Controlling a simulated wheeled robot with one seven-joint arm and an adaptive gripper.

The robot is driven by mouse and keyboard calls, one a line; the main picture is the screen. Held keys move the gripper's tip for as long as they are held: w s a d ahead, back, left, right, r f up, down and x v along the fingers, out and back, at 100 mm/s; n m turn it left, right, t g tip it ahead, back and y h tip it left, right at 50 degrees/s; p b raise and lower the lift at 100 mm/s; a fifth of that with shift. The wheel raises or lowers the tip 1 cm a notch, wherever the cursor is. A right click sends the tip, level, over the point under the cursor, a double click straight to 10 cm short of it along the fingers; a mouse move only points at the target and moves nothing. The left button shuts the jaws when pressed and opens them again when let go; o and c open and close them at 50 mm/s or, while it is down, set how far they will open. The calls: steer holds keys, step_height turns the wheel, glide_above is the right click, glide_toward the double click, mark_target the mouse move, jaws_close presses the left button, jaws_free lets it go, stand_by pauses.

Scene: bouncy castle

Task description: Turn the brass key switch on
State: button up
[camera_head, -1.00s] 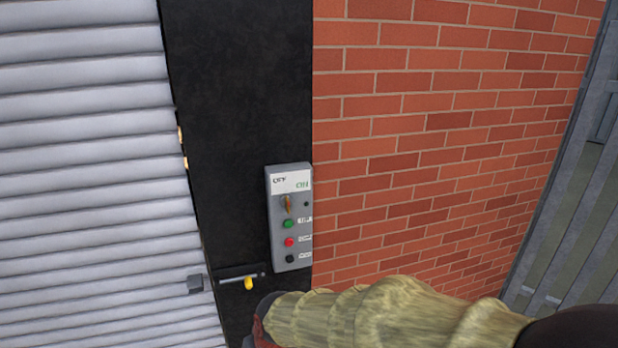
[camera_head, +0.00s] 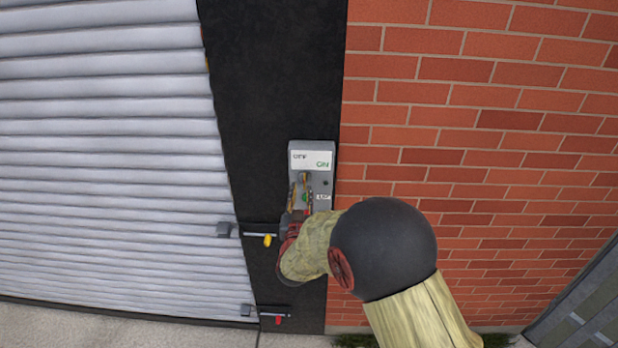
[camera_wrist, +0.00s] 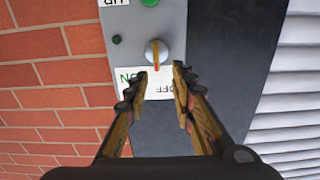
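The brass key switch (camera_wrist: 157,53) sits on a grey control box (camera_head: 328,160) fixed to a dark post. In the wrist view, which is upside down, its round base has a red-orange mark running roughly upright. The ON label is at picture left and OFF at right; I cannot tell which one it points to. My gripper (camera_wrist: 158,76) is open, its two brown fingers apart, with the switch just beyond and between the tips. In the head view my gripper (camera_head: 300,193) is in front of the box and hides its lower buttons. Contact with the switch is not visible.
A green button (camera_wrist: 149,2) is close to the switch. A latch with a yellow knob (camera_head: 268,240) and a lower one with a red knob (camera_head: 278,320) cross the post. A roller shutter (camera_head: 110,150) is at left, a brick wall (camera_head: 480,120) at right.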

mark_target(304, 180)
steer(key=shift+w+d+r, duration=0.1)
steer(key=shift+w+d, duration=0.1)
steer(key=shift+w, duration=0.2)
steer(key=w+p, duration=0.1)
steer(key=w, duration=0.5)
steer(key=shift+w+d+p, duration=0.2)
steer(key=shift+w+p, duration=0.05)
steer(key=shift+p, duration=0.15)
steer(key=shift+w+a, duration=0.1)
steer(key=shift+w, duration=0.15)
steer(key=c, duration=0.3)
jaws_close()
